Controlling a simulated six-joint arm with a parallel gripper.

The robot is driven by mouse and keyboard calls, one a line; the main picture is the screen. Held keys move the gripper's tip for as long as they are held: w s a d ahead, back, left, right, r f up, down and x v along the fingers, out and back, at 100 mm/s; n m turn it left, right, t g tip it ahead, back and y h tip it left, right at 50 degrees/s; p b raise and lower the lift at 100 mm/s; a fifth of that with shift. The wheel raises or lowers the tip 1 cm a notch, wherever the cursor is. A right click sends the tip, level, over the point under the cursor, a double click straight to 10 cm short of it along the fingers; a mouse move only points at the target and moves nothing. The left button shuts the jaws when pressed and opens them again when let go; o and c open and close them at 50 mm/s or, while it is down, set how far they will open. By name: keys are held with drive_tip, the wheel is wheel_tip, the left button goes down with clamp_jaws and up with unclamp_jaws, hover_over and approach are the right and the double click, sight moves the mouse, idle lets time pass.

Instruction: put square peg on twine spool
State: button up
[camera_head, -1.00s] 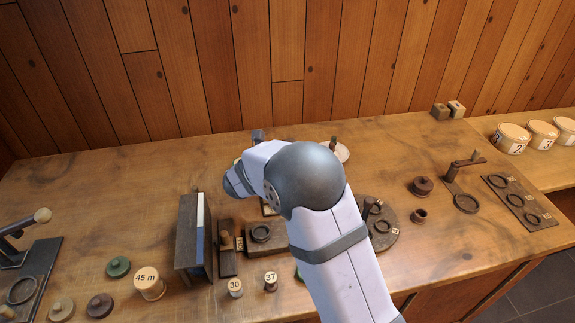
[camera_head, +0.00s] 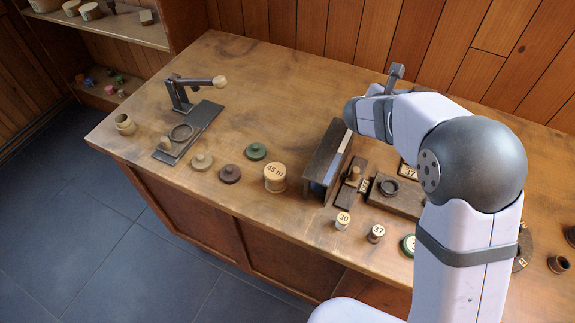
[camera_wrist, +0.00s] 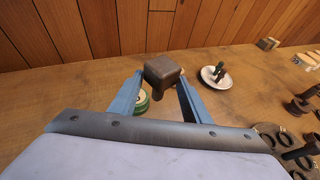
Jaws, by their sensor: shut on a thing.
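My gripper (camera_wrist: 160,84) is shut on a dark brown square-topped peg (camera_wrist: 164,70), held between its two blue-grey fingers. The peg appears raised above the bench. A green and cream spool (camera_wrist: 142,101) shows partly behind the left finger, lower than the peg; I cannot tell whether it is the twine spool. There, a cream spool marked 45 m (camera_head: 275,178) stands on the bench left of a dark upright board.
The upright board (camera_head: 328,155) stands left of my arm. A lever stand (camera_head: 190,120) is at the bench's left. Small spools marked 30 (camera_head: 342,220) and 37 (camera_head: 376,233) stand near the front. A white dish (camera_wrist: 216,77) holds a dark and green piece.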

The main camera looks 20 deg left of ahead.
drive_tip(key=s+a+r+n+t+y, duration=0.1)
drive_tip(key=s+a+r+n+y, duration=0.15)
drive_tip(key=a, duration=0.55)
drive_tip(key=s+a+r+n+y, duration=0.1)
drive_tip(key=s+a, duration=0.3)
drive_tip(key=a, duration=0.4)
drive_tip(key=s+a+r+n+y+p, duration=0.25)
drive_tip(key=s+a+n+y, duration=0.2)
drive_tip(key=s+a, duration=1.3)
drive_tip(key=m+h+p, duration=0.1)
drive_tip(key=m+h, duration=0.1)
drive_tip(key=m, duration=0.1)
hover_over(272, 176)
drive_tip(key=shift+f, duration=5.25)
